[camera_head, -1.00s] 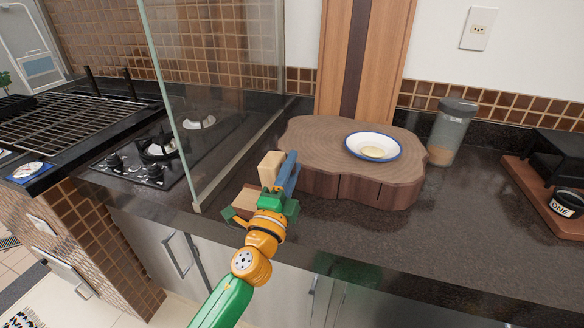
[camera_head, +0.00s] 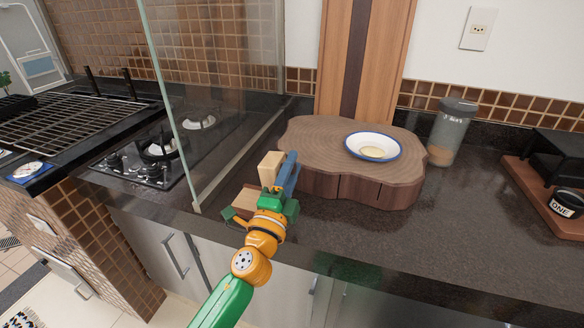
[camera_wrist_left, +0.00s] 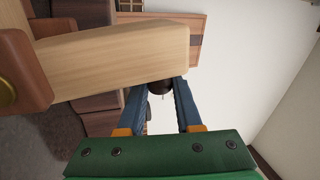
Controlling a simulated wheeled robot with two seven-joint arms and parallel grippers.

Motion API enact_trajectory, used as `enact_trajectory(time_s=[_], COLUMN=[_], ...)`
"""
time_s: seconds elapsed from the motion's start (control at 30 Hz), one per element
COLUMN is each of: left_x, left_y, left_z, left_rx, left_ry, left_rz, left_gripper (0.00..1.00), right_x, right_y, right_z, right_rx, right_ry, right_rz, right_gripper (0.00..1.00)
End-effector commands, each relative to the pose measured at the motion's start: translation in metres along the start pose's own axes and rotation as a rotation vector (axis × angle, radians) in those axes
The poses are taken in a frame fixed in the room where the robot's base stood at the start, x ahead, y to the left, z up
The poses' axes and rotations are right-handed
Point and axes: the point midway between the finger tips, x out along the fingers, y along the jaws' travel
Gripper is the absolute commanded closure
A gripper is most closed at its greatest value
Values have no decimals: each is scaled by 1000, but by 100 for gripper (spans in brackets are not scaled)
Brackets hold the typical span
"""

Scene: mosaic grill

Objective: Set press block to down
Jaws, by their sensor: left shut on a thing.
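The press is a small wooden device at the counter's front edge. Its pale wooden block (camera_head: 270,168) stands raised above a brown wooden base (camera_head: 246,202). In the left wrist view the pale block (camera_wrist_left: 120,60) crosses the upper left, with a darker brown wooden part (camera_wrist_left: 22,70) at its left end. My left gripper (camera_head: 288,170) is right beside the block, on its right. Its blue fingers (camera_wrist_left: 160,86) are closed around a small dark rounded part at their tips, by the block's end. How that part joins the block is hidden. My right gripper is not in view.
A thick wood slab (camera_head: 312,150) with a blue-rimmed plate (camera_head: 388,155) lies close right of the gripper. A glass panel (camera_head: 215,110) stands to the left, before the cooktop (camera_head: 135,172). A jar (camera_head: 452,130) and tray (camera_head: 540,195) are at right. Front counter is clear.

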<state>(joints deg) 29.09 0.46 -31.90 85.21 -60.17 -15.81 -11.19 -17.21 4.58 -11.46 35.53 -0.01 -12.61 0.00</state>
Motion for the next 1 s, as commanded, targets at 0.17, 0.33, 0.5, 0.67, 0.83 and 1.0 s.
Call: enact_trajectory(time_s=[0.17, 0.33, 0.5, 0.67, 0.83, 1.0], left_x=[0, 0, 0, 0, 1, 2], left_y=[0, 0, 0, -3, -8, -12], left_z=[0, 0, 1, 6, 16, 32], left_rx=[0, 0, -9, -55, -160, -306], left_ry=[0, 0, -2, -15, -42, -82], left_rz=[0, 0, 0, -2, -6, -11], left_gripper=[100, 100, 100, 100, 100, 100], right_x=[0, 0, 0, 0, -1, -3], right_y=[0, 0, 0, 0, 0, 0], right_z=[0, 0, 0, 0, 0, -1], right_rx=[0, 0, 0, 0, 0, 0], right_ry=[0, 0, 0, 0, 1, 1], right_rz=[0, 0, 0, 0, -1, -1], right_gripper=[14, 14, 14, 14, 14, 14])
